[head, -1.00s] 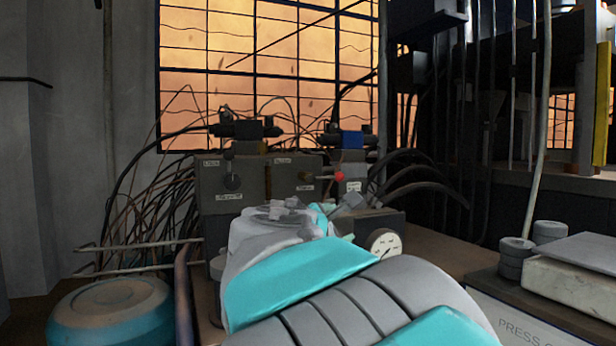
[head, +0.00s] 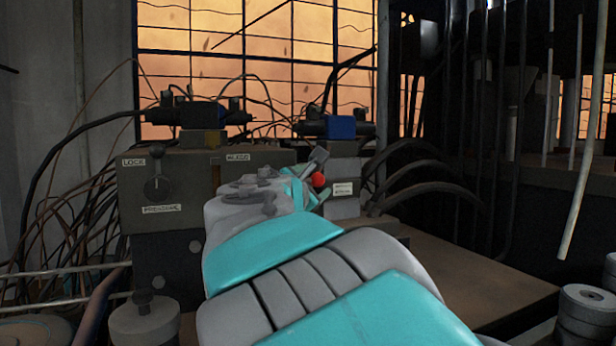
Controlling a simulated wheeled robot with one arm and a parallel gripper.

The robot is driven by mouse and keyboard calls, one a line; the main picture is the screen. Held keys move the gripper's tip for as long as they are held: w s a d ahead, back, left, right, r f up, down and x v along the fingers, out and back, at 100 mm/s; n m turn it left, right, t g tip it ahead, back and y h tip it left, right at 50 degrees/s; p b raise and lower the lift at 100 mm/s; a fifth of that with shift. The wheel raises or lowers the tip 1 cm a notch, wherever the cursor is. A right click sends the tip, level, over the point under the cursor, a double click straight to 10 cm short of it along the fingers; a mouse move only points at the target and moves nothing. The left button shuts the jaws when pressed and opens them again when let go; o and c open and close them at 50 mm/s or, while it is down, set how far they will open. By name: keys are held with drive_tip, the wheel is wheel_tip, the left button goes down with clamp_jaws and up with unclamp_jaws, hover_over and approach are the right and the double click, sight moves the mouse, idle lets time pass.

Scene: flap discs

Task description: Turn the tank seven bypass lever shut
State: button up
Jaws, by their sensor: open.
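A lever with a red ball knob (head: 318,180) stands in front of a grey valve block (head: 343,206), which has a small white label too small to read. Which lever is tank seven's bypass is not readable here. My gripper (head: 316,160) is right beside the knob, just up and left of it in the picture. Only a grey finger part and a teal part of it show; my own arm hides the rest. It is open, and nothing is seen between its fingers. The lever's shaft is mostly hidden, and I cannot tell whether the gripper touches the knob.
Black hoses (head: 425,170) curve out right. Loose cables (head: 70,210) hang left. The brown bench top (head: 470,285) is clear at right.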

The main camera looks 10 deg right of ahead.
drive_tip(key=x, duration=0.6)
drive_tip(key=shift+w+d, duration=0.2)
drive_tip(key=shift+w, duration=0.1)
clamp_jaws()
idle(1.2)
